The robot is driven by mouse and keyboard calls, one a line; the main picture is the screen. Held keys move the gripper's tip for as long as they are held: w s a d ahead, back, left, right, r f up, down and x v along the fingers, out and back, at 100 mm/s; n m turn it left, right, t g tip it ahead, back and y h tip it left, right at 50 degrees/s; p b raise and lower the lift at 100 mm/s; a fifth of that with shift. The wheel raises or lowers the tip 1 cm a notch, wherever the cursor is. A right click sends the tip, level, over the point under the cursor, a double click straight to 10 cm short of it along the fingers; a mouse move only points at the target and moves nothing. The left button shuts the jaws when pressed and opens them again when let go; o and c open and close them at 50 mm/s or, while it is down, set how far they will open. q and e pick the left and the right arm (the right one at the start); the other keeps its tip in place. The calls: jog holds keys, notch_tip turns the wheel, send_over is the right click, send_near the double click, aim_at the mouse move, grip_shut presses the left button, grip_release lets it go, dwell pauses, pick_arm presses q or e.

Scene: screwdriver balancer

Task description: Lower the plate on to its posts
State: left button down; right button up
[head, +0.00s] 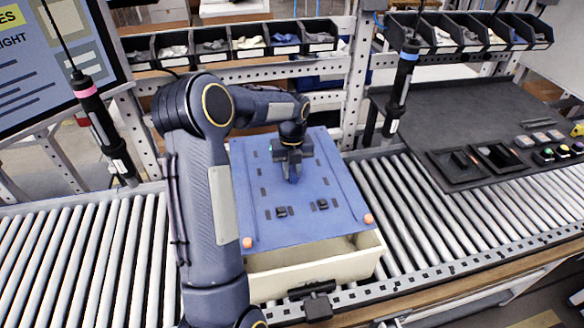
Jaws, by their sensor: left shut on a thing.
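The blue plate (265,205) lies over the open cream box (318,279) on the roller conveyor. It has dark slots and small black parts on top. An orange round tip shows at its front left corner (247,242) and another at its front right corner (368,218). I cannot tell whether the plate touches the posts or hangs just above them. My left gripper (293,177) points down over the plate's middle and is shut on a small blue grip there. My right gripper is not in view.
Two screwdrivers hang on cords, a pink-banded one (103,130) at left and a blue-banded one (402,90) at right. Small-parts bins (248,46) line the back. A dark bench with trays (497,157) stands at right. Bare rollers (425,215) lie right of the box.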

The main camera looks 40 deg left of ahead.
pick_arm(q)
notch_tip(320, 180, down, 18)
jog(key=b, duration=0.5)
jog(key=shift+f+b, duration=0.1)
jog(key=shift+b, duration=0.2)
jog(key=shift+f+b, duration=0.85)
jog(key=shift+f, duration=0.3)
jog(key=shift+f+b, duration=0.4)
jog(key=shift+f, duration=0.05)
jog(key=shift+w, duration=0.1)
dwell(0.4)
jog(key=shift+a, duration=0.1)
jog(key=c, duration=1.4)
grip_release()
jog(key=shift+r, duration=0.1)
jog(key=shift+o, duration=0.8)
jog(key=shift+f, duration=0.2)
jog(key=shift+r, duration=0.1)
